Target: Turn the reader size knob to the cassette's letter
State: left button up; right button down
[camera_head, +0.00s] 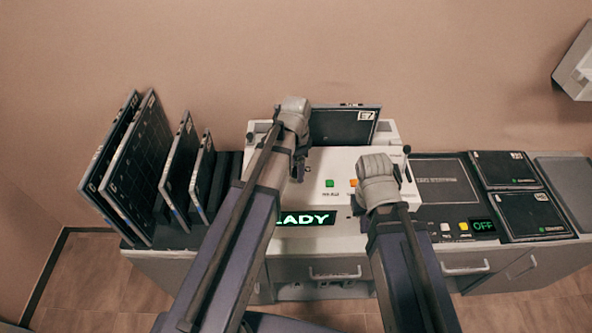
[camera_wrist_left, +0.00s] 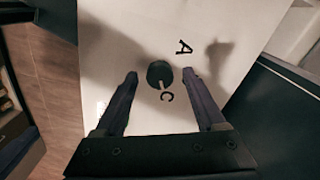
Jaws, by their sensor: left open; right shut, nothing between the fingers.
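The reader (camera_head: 335,165) is a white box on the counter with a green and an orange button and a display ending in "ADY". My open left gripper (camera_wrist_left: 160,76) has one finger on each side of the knob, with gaps visible. My right gripper (camera_head: 398,174) is shut and empty over the reader's right side.
Several dark cassettes (camera_head: 140,160) stand upright in a rack at left. Flat dark cassettes (camera_head: 533,215) lie at right, beside a dark panel (camera_head: 447,180) and a small "OFF" display (camera_head: 484,226). A grey wall device (camera_head: 577,65) is at upper right.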

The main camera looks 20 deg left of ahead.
pick_arm(q)
grip_shut()
dwell(0.5)
jog(key=n, duration=1.1)
jog(key=shift+n, duration=0.3)
dwell(0.6)
